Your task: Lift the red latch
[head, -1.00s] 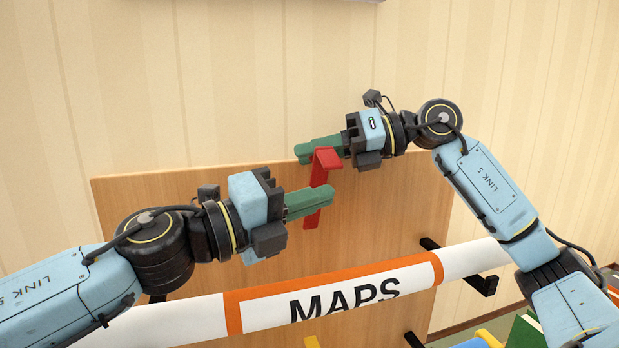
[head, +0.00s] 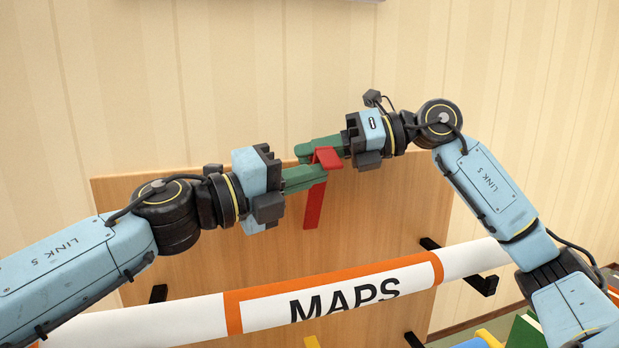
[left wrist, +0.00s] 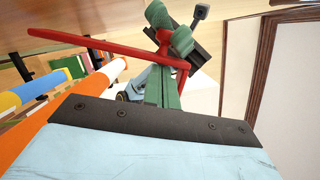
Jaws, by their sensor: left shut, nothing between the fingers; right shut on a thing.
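The red latch (head: 314,207) has a long flat bar and a bent tab at the top, in front of the wooden panel (head: 390,200). It also shows in the left wrist view (left wrist: 90,43). My right gripper (head: 306,154) comes from the right, its green fingers shut on the red latch near the tab. My left gripper (head: 324,172) is shut and empty, just below the tab, with its fingers crossing in front of the bar. I cannot tell whether they touch the latch.
A white and orange roll marked MAPS (head: 345,293) lies across dark pegs (head: 484,284) below both grippers. A striped wall (head: 250,80) stands behind the panel. Books (head: 530,325) show at the lower right.

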